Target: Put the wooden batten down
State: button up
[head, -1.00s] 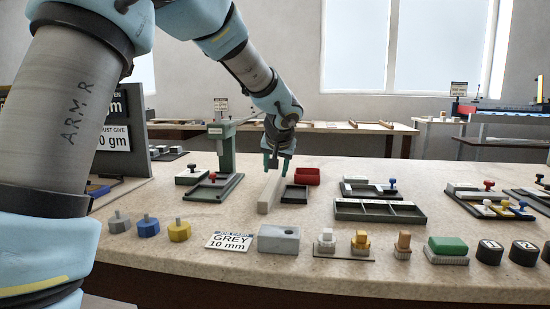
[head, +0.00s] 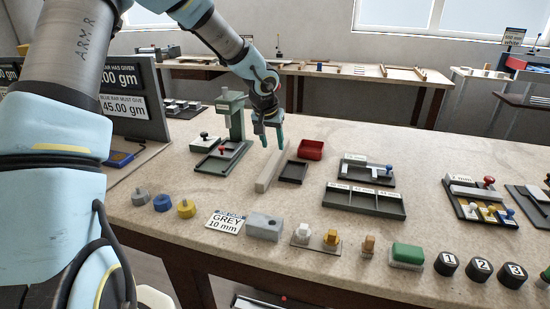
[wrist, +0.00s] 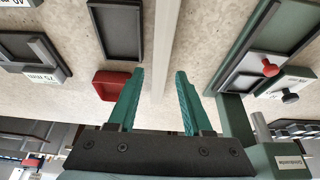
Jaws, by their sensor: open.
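The wooden batten (head: 270,170) is a long pale bar lying flat on the stone-coloured bench top (head: 230,192), between the green press stand and a small black tray. My gripper (head: 268,143) is open and empty above the far part of the batten. In the wrist view the teal fingers (wrist: 160,73) are spread apart, and the batten (wrist: 161,40) runs from the top edge down towards the gap between them. It looks clear of both fingers. The exact height of the fingertips over it is hard to tell.
The green press stand (head: 234,118) rises close to the left of my gripper. A black tray (head: 293,172) and a red bin (head: 311,149) lie just right of the batten. A grey block (head: 264,226) and a label card (head: 226,221) lie in front.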

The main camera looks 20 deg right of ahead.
aim_at(274, 158)
jog(key=shift+p+x, duration=1.1)
jog(key=shift+x, duration=2.7)
jog(key=shift+a, duration=0.1)
jog(key=shift+c, duration=0.2)
grip_shut()
